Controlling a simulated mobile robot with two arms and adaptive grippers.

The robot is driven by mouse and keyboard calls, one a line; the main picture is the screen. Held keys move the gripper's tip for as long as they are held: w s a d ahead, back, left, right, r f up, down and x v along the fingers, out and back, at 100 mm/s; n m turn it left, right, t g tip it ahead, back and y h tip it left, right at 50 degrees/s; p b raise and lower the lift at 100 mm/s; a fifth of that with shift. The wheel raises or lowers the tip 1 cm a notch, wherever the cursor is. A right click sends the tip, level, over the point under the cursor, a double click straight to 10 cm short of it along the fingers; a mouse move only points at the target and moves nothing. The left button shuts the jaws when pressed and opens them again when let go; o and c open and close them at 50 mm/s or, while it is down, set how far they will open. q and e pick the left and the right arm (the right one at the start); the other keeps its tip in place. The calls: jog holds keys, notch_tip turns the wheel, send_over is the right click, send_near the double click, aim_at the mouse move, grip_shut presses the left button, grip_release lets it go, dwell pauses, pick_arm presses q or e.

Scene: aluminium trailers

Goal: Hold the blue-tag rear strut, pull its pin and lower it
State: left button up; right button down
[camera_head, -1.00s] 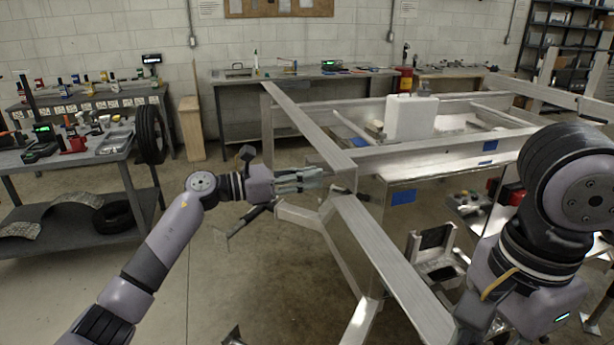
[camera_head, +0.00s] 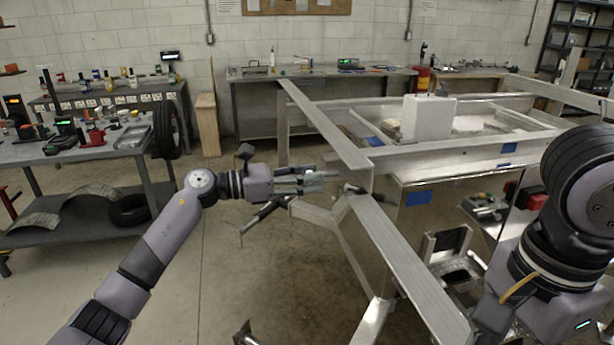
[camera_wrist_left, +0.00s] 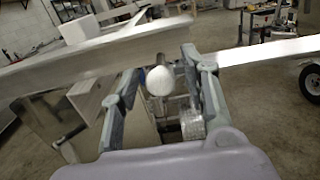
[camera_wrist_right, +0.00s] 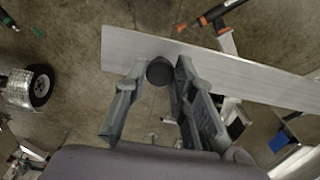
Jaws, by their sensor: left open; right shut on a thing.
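My left gripper (camera_head: 318,180) is open beside the near corner of the aluminium frame (camera_head: 410,262). In the left wrist view, a pale round-ended piece (camera_wrist_left: 159,81) shows between the left fingers (camera_wrist_left: 160,70); I cannot tell whether it is the pin. A slanted metal strut (camera_head: 352,245) hangs below the corner. Blue tags (camera_head: 418,197) show on the trailer; which strut they mark is unclear. In the right wrist view, my right gripper (camera_wrist_right: 160,72) is shut on a dark round piece (camera_wrist_right: 160,71) at the edge of a metal beam (camera_wrist_right: 225,75). Its fingers are hidden in the head view.
A white box (camera_head: 428,118) stands on the trailer. A workbench with bottles and tools (camera_head: 95,150) is at the left, with a tyre (camera_head: 166,130) at its end. Another bench (camera_head: 320,75) lies along the back wall.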

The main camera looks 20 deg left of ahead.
pick_arm(q)
jog(key=v, duration=1.2)
jog(key=shift+f, duration=0.1)
